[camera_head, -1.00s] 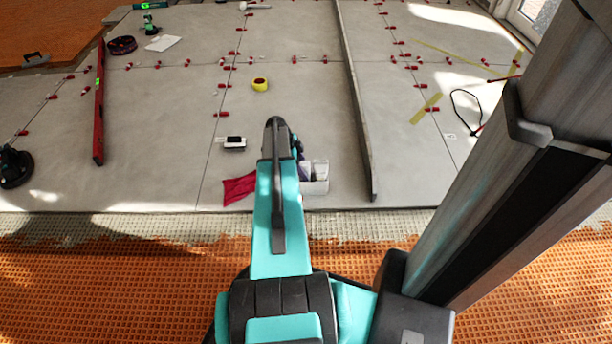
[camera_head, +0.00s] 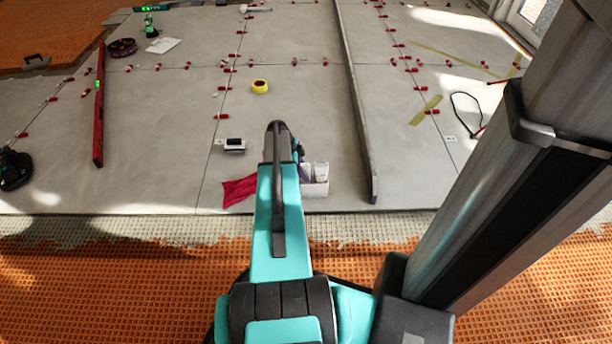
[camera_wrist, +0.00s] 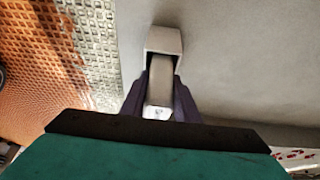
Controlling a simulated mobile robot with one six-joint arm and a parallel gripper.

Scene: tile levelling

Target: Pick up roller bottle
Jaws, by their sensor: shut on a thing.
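In the wrist view, my gripper (camera_wrist: 159,88) has its two dark fingers on either side of a pale, narrow roller bottle (camera_wrist: 159,78) and is shut on it. A pale, box-shaped piece (camera_wrist: 164,38) surrounds the far end of the bottle; I cannot tell whether they touch. A white open container (camera_head: 314,190) stands on the grey tiles just right of my arm's end. A white upright item (camera_head: 321,172) shows in it.
A red cloth (camera_head: 239,189) and a small dark-and-white device (camera_head: 234,145) lie left of my arm. A long grey bar (camera_head: 358,110) lies to the right. Red clips dot the tile joints.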

